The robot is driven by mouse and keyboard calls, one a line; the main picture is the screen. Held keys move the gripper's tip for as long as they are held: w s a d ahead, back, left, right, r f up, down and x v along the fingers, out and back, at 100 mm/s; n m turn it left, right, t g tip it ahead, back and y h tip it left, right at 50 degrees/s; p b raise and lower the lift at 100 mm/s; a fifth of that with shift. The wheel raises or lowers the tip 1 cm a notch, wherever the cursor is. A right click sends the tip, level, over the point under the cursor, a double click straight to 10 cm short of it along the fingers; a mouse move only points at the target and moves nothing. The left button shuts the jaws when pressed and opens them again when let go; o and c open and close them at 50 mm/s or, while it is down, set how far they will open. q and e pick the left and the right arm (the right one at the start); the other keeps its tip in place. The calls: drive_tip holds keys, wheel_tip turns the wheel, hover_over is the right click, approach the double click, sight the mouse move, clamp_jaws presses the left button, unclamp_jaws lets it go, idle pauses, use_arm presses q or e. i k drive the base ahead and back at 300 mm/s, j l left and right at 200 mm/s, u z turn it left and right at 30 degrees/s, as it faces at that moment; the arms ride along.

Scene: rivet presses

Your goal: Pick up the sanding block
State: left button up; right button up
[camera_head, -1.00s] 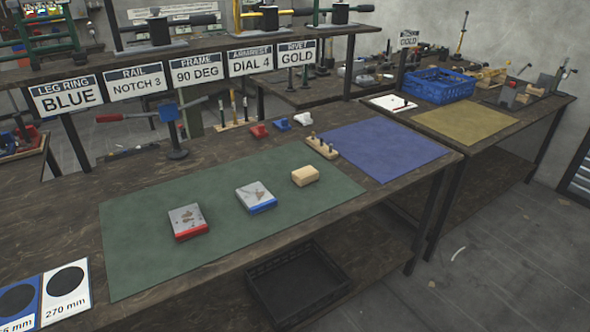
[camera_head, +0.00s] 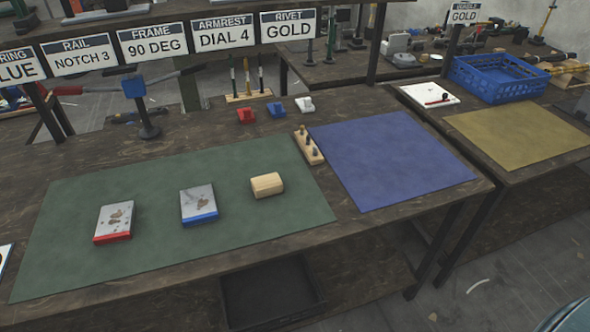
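A tan, wood-coloured block (camera_head: 267,185) with bevelled edges, which looks like the sanding block, lies on the right part of the green mat (camera_head: 150,250). To its left on the mat lie a grey-topped box with a blue front edge (camera_head: 198,204) and a grey-topped box with a red front edge (camera_head: 114,221). Both boxes have brownish marks on top. Nothing touches the tan block. Neither of my grippers is in view.
A small wooden rack with pegs (camera_head: 308,147) stands between the green mat and an empty blue mat (camera_head: 390,160). Red, blue and white small parts sit behind. A lever tool on a stand (camera_head: 147,125) rises at the back left. A blue crate (camera_head: 499,78) stands on the right table.

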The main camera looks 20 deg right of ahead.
sight(270, 186)
drive_tip(key=l, duration=0.5)
drive_tip(key=i+l, duration=0.15)
drive_tip(key=l, duration=0.9)
drive_tip(key=i, duration=0.05)
